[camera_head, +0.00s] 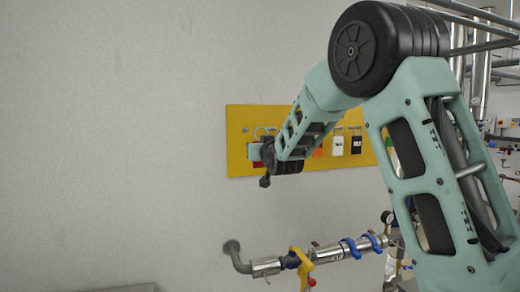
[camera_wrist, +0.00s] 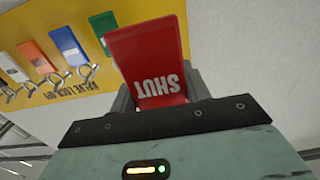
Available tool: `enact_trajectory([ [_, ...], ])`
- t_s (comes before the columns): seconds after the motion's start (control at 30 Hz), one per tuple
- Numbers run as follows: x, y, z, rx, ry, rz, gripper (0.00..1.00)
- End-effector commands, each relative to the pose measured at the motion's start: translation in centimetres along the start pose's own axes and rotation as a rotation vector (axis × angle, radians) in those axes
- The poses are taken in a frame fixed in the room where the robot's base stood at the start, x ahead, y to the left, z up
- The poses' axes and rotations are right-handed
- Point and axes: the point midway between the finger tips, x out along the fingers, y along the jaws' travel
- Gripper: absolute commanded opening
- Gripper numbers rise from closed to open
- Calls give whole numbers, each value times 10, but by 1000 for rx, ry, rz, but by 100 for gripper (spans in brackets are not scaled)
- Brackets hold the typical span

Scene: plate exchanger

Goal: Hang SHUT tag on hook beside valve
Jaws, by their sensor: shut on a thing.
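The red SHUT tag (camera_wrist: 148,50) is between the fingers of my gripper (camera_wrist: 160,92) in the wrist view, its lettering upside down. My gripper is shut on it. In the head view my gripper (camera_head: 258,154) is at the left part of the yellow tag board (camera_head: 236,168), with a little red of the tag showing below it. The valve pipework (camera_head: 325,252) comes out of the wall lower down, with a yellow handle (camera_head: 299,258) and blue parts. I cannot make out the hook beside the valve.
Other tags hang on the board: orange (camera_wrist: 35,56), blue (camera_wrist: 67,45) and green (camera_wrist: 103,24), close beside the held tag in the wrist view. A pressure gauge (camera_head: 387,217) stands on the pipe. The wall left of the board is bare.

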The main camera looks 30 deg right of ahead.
Motion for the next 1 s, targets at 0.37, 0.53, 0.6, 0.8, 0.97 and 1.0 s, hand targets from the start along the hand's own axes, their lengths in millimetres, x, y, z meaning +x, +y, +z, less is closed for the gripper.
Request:
enact_trajectory([
  [0.37,11,0,1,0,-1,1,25],
  [0.53,16,0,0,0,0,0,25],
  [0.6,18,0,0,0,0,0,25],
  [0.8,24,0,0,0,0,0,25],
  [0.97,28,0,0,0,0,0,25],
  [1.0,29,0,0,1,0,0,25],
])
